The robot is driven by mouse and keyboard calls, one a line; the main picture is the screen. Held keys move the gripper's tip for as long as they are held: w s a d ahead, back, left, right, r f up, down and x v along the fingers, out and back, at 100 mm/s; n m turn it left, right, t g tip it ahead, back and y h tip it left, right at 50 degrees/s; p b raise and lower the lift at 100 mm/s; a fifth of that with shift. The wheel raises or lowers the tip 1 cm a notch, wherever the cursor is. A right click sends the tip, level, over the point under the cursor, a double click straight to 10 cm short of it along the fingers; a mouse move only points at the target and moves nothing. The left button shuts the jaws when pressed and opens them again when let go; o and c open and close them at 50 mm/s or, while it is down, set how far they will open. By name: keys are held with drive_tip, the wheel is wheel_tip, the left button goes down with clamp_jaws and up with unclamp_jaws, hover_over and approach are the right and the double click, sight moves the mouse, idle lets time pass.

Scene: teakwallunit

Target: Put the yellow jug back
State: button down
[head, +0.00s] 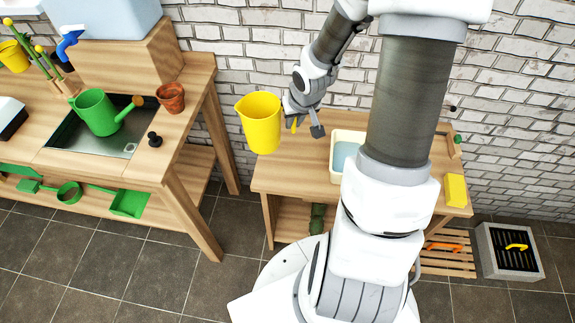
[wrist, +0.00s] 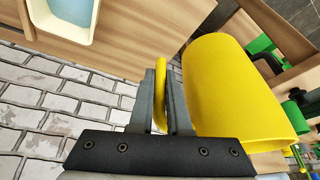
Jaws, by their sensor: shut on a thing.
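The yellow jug (head: 260,122) is held in the air beside the left end of the wooden table, upright or nearly so in the head view. It also shows in the wrist view (wrist: 237,92), its handle (wrist: 160,90) between the two fingers. My gripper (wrist: 160,100) is shut on the handle. In the head view, my gripper (head: 303,125) is to the right of the jug, partly hidden by the wrist. No marked place for the jug can be made out.
The wooden table (head: 285,175) holds a white basin (head: 336,139) and a yellow sponge-like block (head: 455,190). On the left, a taller bench (head: 160,155) holds a green watering can (head: 97,112) and a terracotta pot (head: 171,97). A drain grate (head: 512,250) lies at right. The brick wall is behind.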

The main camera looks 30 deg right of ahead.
drive_tip(key=s+d+f+m+b, duration=0.1)
drive_tip(key=s+d+f+b, duration=0.15)
drive_tip(key=d, duration=0.25)
drive_tip(key=s+d+f+m+h+b, duration=0.1)
drive_tip(key=s+d+f+b, duration=0.15)
drive_tip(key=d, duration=0.35)
drive_tip(key=s+d+f+m+b, duration=0.1)
drive_tip(key=s+d+f+b, duration=0.15)
drive_tip(key=d, duration=0.25)
drive_tip(key=shift+w+a+f+b, duration=1.2)
drive_tip(key=shift+w+f+b, duration=0.45)
drive_tip(key=shift+f, duration=0.1)
drive_tip(key=shift+w+a+f+b, duration=1.2)
drive_tip(key=shift+w+f+b, duration=0.45)
drive_tip(key=shift+f, duration=0.1)
drive_tip(key=shift+w+a+f+b, duration=1.2)
drive_tip(key=shift+w+f+b, duration=0.45)
drive_tip(key=shift+f, duration=0.1)
drive_tip(key=shift+s, duration=0.1)
drive_tip(key=shift+f, duration=0.2)
drive_tip(key=c, duration=0.9)
unclamp_jaws()
